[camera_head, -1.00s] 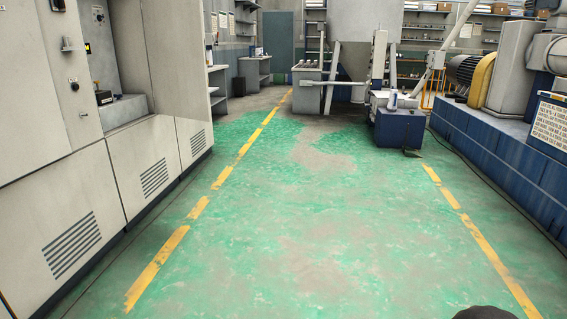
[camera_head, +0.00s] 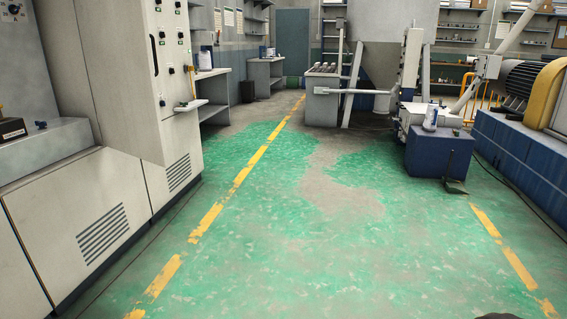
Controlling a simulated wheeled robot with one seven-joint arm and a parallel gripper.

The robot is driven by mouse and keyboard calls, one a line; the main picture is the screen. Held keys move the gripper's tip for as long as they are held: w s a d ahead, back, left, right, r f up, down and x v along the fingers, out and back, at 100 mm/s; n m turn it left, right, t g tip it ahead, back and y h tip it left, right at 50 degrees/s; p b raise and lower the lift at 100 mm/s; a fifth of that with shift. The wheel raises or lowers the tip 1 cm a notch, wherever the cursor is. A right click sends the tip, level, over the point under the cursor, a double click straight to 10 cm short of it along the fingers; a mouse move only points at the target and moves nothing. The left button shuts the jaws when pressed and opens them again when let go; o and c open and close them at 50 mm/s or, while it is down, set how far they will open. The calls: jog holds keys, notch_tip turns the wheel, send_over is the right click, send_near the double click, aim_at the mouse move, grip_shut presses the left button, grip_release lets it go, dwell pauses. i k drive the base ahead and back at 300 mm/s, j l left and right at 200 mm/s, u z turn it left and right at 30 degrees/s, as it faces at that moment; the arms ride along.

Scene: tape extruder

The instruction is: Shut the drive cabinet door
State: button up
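A row of tall light-grey cabinets (camera_head: 110,70) stands along the left side. Its far section has a control panel (camera_head: 172,60) with several knobs, a dark handle (camera_head: 155,55) and a small ledge (camera_head: 190,105). Vented lower panels (camera_head: 102,232) run below. My gripper is not in view. Only a dark rounded edge shows at the bottom right, and I cannot tell what it is.
Green floor (camera_head: 320,250) between yellow lines is clear ahead. A motor on a long blue base (camera_head: 510,150) lines the right. A hopper (camera_head: 385,45) and benches stand behind.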

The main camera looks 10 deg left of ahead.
aim_at(115, 35)
jog(key=i+u, duration=0.35)
jog(key=i+l+u, duration=0.55)
jog(key=i+u, duration=0.2)
jog(key=i+l+u, duration=0.7)
jog(key=l, duration=0.2)
jog(key=i+l+u, duration=0.15)
jog(key=l+u, duration=0.2)
jog(key=l, duration=0.15)
jog(key=i+l+u, duration=0.1)
jog(key=l+u, duration=0.25)
jog(key=l, duration=0.2)
jog(key=l+u, duration=0.4)
jog(key=l, duration=0.2)
jog(key=i, duration=0.05)
